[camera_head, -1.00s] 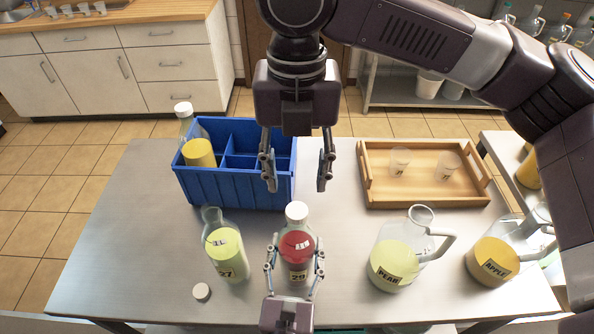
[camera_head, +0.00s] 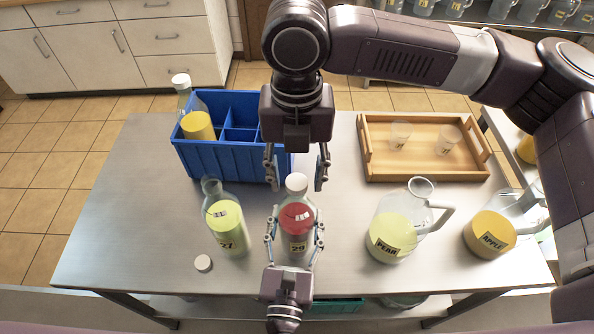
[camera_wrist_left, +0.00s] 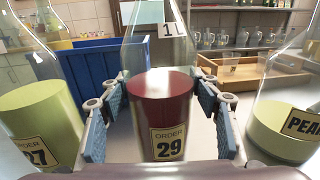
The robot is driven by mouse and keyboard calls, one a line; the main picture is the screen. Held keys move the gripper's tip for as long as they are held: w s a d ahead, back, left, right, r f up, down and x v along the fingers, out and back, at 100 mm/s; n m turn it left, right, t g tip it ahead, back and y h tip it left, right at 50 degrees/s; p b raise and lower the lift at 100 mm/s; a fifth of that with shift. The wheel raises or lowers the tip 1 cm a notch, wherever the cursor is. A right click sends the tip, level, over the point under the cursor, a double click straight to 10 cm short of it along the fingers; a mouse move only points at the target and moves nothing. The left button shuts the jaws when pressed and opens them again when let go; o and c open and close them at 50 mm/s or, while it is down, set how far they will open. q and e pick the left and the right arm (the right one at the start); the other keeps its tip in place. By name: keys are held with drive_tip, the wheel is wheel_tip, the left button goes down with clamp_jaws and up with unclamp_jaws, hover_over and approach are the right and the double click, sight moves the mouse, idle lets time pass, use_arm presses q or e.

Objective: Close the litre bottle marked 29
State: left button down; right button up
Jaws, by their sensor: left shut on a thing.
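The litre bottle marked 29 (camera_head: 298,218), with red contents, stands upright on the steel table; it also shows in the left wrist view (camera_wrist_left: 163,110). A white cap (camera_head: 297,184) sits on its neck; I cannot tell how tight it is. My left gripper (camera_head: 294,240) is shut around the bottle's lower body from the near side, and its fingers flank it in the left wrist view (camera_wrist_left: 160,105). My right gripper (camera_head: 297,184) points down, open and empty, its fingertips appearing on either side of the cap. Their exact height above it is unclear.
Bottle 27 (camera_head: 228,230) stands uncapped at left, with a loose white cap (camera_head: 203,263) near it. Pear (camera_head: 390,236) and apple (camera_head: 487,235) jugs stand at right. Behind are a blue crate (camera_head: 228,163) with a capped yellow bottle (camera_head: 198,125) and a wooden tray (camera_head: 425,174) with two cups.

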clamp_jaws()
drive_tip(key=m, duration=0.5)
drive_tip(key=shift+m, duration=0.4)
drive_tip(key=m, duration=1)
drive_tip(key=shift+m, duration=0.4)
drive_tip(key=m, duration=0.3)
drive_tip(key=shift+m, duration=0.3)
drive_tip(key=m, duration=0.3)
drive_tip(key=shift+f, duration=0.1)
drive_tip(key=m, duration=0.5)
drive_tip(key=shift+o, duration=0.5)
unclamp_jaws()
